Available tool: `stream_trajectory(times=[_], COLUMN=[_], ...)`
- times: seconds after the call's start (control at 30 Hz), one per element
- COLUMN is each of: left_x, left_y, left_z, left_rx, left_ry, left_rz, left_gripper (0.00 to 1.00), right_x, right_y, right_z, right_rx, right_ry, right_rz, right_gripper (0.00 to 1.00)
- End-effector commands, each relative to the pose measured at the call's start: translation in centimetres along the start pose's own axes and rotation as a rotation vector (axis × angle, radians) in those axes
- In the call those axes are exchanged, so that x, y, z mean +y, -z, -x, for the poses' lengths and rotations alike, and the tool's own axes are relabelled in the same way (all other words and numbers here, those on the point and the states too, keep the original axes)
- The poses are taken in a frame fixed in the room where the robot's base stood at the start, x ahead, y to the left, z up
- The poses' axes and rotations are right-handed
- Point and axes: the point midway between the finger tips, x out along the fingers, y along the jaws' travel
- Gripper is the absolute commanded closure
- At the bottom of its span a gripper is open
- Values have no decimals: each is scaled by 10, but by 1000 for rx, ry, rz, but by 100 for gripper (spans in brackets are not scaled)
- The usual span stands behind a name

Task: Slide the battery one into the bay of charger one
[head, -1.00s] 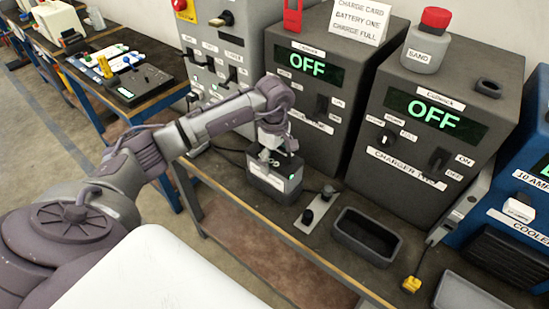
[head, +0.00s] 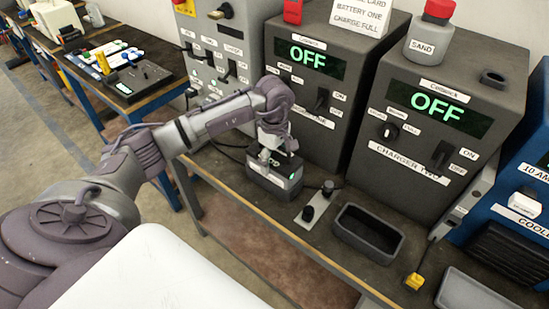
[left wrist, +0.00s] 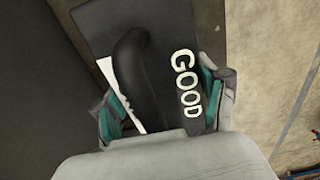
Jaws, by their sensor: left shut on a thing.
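Battery one (head: 272,181) is a dark box with a pale label and a small green light, on or just above the bench in front of charger one (head: 318,95). My left gripper (head: 270,148) is above it, shut on its black handle. In the left wrist view, the handle (left wrist: 133,75) lies between the fingers beside the word GOOD on the battery's top (left wrist: 187,85). Charger one is a grey box whose display reads OFF. Its bay is not clearly seen, so I cannot tell whether the battery is in it. My right gripper is not in view.
The second charger (head: 440,120), also reading OFF, stands to the right with an empty dark tray (head: 343,233) in front. A plate with black knobs (head: 312,208) lies between battery and tray. A yellow plug (head: 414,281) is near the front edge.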

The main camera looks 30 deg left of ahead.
Motion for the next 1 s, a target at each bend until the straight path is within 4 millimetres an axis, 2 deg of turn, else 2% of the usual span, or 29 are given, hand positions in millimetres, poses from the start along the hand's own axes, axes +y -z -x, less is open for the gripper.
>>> stream_trajectory(times=[0.23,0.27,0.4,0.77,0.87,1.0], left_x=[2,2,2,-1,0,1], left_y=[0,0,0,0,0,0], left_z=[-2,0,-1,-6,4,29], left_rx=[-1,-1,0,1,1,1], left_ry=[-8,-9,-6,5,0,-4], left_rz=[1,1,1,-1,-1,-1], left_gripper=[97,23,0,0,0,0], right_x=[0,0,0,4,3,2], right_y=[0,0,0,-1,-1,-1], right_z=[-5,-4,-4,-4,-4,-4], right_rx=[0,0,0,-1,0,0], right_ry=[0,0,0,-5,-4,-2], right_rz=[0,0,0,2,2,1], right_gripper=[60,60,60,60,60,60])
